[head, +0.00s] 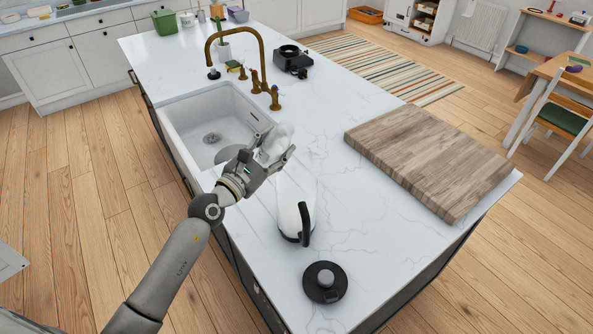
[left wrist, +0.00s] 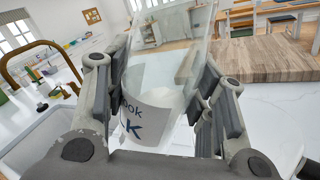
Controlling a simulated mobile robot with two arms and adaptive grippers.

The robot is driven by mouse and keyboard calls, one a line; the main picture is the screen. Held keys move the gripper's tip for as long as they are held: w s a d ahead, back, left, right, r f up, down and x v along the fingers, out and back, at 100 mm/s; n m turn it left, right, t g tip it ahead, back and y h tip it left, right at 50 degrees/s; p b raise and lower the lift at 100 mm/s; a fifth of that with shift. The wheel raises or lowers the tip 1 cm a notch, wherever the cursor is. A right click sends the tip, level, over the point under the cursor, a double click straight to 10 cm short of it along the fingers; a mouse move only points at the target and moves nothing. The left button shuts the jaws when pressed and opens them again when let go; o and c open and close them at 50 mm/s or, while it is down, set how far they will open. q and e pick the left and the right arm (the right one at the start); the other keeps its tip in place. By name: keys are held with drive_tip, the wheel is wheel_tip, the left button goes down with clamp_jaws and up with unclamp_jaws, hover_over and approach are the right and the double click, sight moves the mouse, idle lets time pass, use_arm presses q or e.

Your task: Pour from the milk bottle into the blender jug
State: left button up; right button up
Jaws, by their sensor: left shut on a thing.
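The milk bottle (head: 277,142) is clear glass with a printed label and whitish contents low inside. It also shows large in the left wrist view (left wrist: 155,100), tilted between the fingers. My left gripper (head: 272,157) is shut on it and holds it above the counter by the sink's near right corner. A pale jug with a black handle (head: 296,205), which looks like the blender jug, stands on the counter just right of and nearer than my left gripper. The bottle is apart from it. Its opening is hard to make out. My right gripper is not in view.
A black round base or lid (head: 324,283) lies nearer on the counter. A thick wooden board (head: 430,160) is at the right. The white sink (head: 190,115) and brass tap (head: 262,70) are behind left. A black appliance (head: 292,60) stands farther back. Counter between jug and board is clear.

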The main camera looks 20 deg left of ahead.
sight(265, 139)
use_arm(q)
drive_tip(key=shift+w+a+r+n+p, duration=0.1)
drive_tip(key=shift+a+r+n+p, duration=0.1)
drive_tip(key=shift+r+n+p, duration=0.3)
drive_tip(key=shift+w+a+f+n+b, duration=0.1)
drive_tip(key=shift+n+b, duration=0.3)
drive_tip(key=shift+n, duration=0.1)
wheel_tip(265, 139, up, 2)
drive_tip(key=shift+w+r+n, duration=0.15)
drive_tip(key=shift+r+n, duration=0.05)
drive_tip(key=shift+n, duration=0.7)
drive_tip(key=shift+w+a+f+n+g+y, duration=0.1)
drive_tip(key=shift+a+f+n+g+y, duration=0.1)
drive_tip(key=shift+n, duration=0.3)
drive_tip(key=shift+a+f+n+g+y, duration=0.1)
drive_tip(key=shift+a+n, duration=0.05)
drive_tip(key=shift+n, duration=0.35)
